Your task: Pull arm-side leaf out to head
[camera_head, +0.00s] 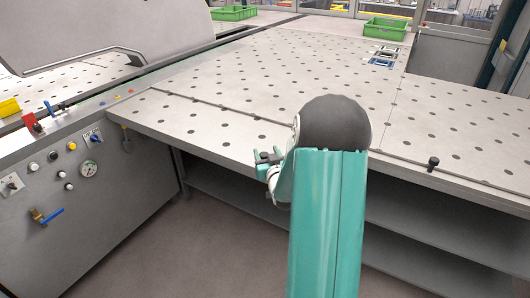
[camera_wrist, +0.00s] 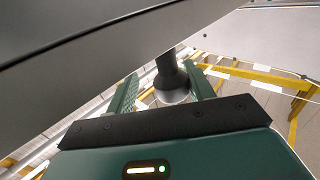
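The leaf is most likely the perforated grey strip (camera_head: 215,140) along the near edge of the big table, set off by a dark seam; I cannot tell its exact ends. My gripper (camera_head: 268,162) is at this near edge in the head view, partly hidden by my arm. In the wrist view my gripper (camera_wrist: 163,88) has its two green fingers apart. A dark knob with a rounded end (camera_wrist: 172,88) shows between them, with a gap at the left finger; contact on the right is unclear. A grey panel (camera_wrist: 80,35) lies close beyond.
Another black knob (camera_head: 433,162) stands on the strip at right. A control panel (camera_head: 70,180) with a gauge and a blue-handled valve stands at left. Shelves (camera_head: 230,190) lie under the table. Green crates (camera_head: 384,28) sit at the back. Floor is clear at front left.

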